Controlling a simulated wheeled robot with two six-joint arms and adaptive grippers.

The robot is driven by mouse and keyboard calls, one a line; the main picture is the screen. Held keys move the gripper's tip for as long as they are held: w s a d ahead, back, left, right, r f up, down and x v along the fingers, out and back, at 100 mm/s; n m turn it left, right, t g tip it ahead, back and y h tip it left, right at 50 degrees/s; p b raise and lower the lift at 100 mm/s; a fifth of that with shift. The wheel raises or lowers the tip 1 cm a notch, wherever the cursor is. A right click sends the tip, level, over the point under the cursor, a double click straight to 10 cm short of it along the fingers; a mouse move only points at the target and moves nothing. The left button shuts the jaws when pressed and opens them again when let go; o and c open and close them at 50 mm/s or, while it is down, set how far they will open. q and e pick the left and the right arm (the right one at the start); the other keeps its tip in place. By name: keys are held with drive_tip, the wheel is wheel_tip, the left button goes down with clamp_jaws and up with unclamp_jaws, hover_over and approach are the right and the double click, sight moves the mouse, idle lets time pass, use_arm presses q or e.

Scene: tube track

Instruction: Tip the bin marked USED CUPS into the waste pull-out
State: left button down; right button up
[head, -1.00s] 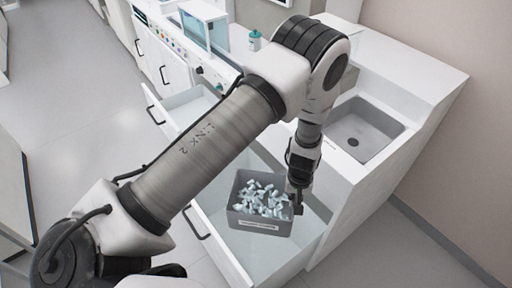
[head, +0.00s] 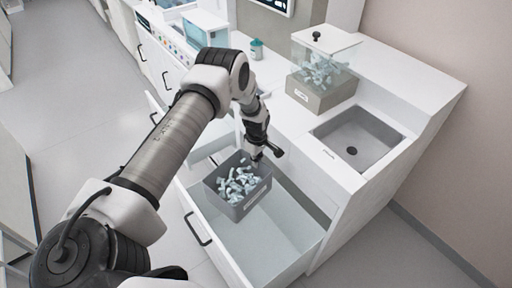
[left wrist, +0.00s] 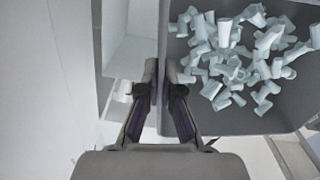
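A grey bin (head: 257,201) full of pale cups (head: 237,184) hangs near the back left of an open white pull-out (head: 262,240). It has a white label, too small to read. My left gripper (head: 264,156) is at its far right side. In the left wrist view the two fingers (left wrist: 161,72) straddle the bin's side wall and look shut on it; the bin (left wrist: 220,122) is upright with cups inside. Another open pull-out (head: 207,146) lies behind, partly hidden by my left arm. I cannot tell which one is for waste. My right gripper is not in view.
A second grey bin (head: 318,98), labelled and with a clear cover over cups, stands on the counter by the sink (head: 357,133). A teal-capped container (head: 257,49) stands farther back. The front half of the nearer pull-out looks empty.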

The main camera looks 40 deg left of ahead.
sight(256, 174)
use_arm(q)
wheel_tip(256, 174, down, 9)
drive_tip(key=b, duration=0.3)
drive_tip(key=shift+r, duration=0.2)
drive_tip(key=shift+s+r+t, duration=0.15)
drive_tip(key=shift+r+t, duration=0.05)
drive_tip(key=shift+t, duration=0.3)
drive_tip(key=t+b, duration=0.3)
drive_tip(key=b, duration=0.9)
drive_tip(key=shift+s+t+b, duration=0.15)
drive_tip(key=shift+t+b, duration=0.15)
drive_tip(key=shift+t, duration=0.1)
drive_tip(key=shift+r+t+h+b, duration=0.3)
drive_tip(key=shift+t+b, duration=0.2)
drive_tip(key=shift+b, duration=0.2)
drive_tip(key=shift+s+r+t+b, duration=0.2)
drive_tip(key=shift+t+b, duration=0.1)
drive_tip(key=shift+b, duration=0.35)
drive_tip(key=shift+s+r+t+b, duration=0.15)
drive_tip(key=shift+r+t+b, duration=0.2)
drive_tip(key=shift+t+b, duration=0.2)
drive_tip(key=shift+r, duration=0.3)
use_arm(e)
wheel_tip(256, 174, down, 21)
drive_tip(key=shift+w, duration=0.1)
